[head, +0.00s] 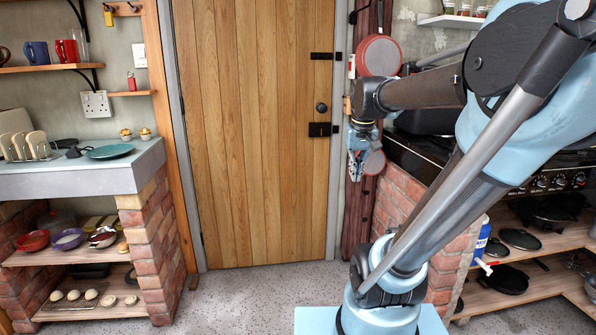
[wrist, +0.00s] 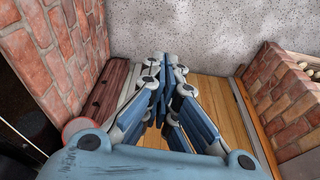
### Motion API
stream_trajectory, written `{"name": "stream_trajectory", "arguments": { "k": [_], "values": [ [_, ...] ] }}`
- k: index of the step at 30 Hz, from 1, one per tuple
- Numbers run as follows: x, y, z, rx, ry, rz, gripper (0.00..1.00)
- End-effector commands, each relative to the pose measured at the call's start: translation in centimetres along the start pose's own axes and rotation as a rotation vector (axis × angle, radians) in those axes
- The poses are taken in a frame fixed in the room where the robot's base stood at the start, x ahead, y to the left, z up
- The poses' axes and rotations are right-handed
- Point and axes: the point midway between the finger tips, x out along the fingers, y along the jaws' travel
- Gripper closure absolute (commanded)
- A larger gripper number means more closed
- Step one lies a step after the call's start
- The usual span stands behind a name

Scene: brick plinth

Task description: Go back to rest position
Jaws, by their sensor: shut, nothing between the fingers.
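My gripper (head: 355,168) hangs at the end of my light-blue arm, in front of the right door frame in the head view. In the wrist view my gripper (wrist: 163,62) has its blue fingers together at the tips with nothing between them. It points down toward the speckled floor. My arm fills the right side of the head view and hides part of the stove and wall behind it.
A wooden door (head: 255,130) is closed behind the gripper. A brick plinth with a stove (head: 420,155) stands right, close to my arm. A counter (head: 80,175) with a teal plate (head: 108,152) is at left. The floor (head: 240,295) before the door is clear.

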Motion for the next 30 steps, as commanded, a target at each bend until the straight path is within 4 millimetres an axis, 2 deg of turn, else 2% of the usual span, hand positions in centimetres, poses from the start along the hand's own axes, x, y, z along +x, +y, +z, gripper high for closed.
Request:
{"name": "stream_trajectory", "arguments": {
  "k": [1, 9, 15, 21, 30],
  "values": [
    [1.0, 0.1, 2.0, 0.004, -0.003, 0.001, 1.0],
    [6.9, 0.3, 11.3, 0.022, -0.019, 0.006, 1.0],
    [10.8, 0.3, 16.4, 0.032, -0.029, 0.009, 1.0],
    [12.5, 0.3, 18.4, 0.036, -0.033, 0.01, 1.0],
    [12.6, 0.3, 18.5, 0.037, -0.034, 0.01, 1.0]
  ]
}}
